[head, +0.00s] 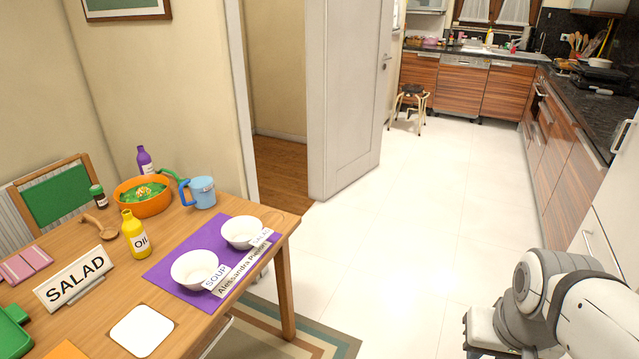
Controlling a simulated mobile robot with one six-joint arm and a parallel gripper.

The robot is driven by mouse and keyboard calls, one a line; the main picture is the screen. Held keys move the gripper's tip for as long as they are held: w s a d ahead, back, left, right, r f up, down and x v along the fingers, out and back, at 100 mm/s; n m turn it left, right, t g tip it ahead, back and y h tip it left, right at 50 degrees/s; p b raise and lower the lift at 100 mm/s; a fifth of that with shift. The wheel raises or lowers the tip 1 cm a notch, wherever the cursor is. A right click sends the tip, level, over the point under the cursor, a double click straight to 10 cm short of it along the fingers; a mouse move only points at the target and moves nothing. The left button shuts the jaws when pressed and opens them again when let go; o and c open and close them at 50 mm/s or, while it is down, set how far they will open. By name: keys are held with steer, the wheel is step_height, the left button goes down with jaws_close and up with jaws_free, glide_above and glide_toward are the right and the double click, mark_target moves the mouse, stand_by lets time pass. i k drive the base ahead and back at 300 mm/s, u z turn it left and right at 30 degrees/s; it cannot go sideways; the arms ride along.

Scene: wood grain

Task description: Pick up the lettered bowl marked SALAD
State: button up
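Two white bowls stand side by side on a purple mat (163,272) on the wooden table. The right bowl (242,233) has a small tag in front of it whose faint letters look like SALAD. The left bowl (194,270) has a tag reading SOUP. Both bowls look empty. A larger white sign (75,278) reading SALAD stands at the left of the table, apart from the bowls.
On the wooden table (105,318) are an orange bowl of greens (143,205), a yellow OIL bottle (135,235), a blue cup (202,192), a purple bottle (145,160), a wooden spoon (100,227) and a white square (142,330). Pale floor (400,230) right of the table is clear.

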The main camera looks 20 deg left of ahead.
mark_target(242, 233)
steer(key=u, duration=0.45)
steer(key=i, duration=1.25)
steer(key=u, duration=1)
steer(key=k, duration=0.75)
steer(key=u, duration=0.2)
steer(key=i, duration=0.85)
steer(key=z, duration=0.1)
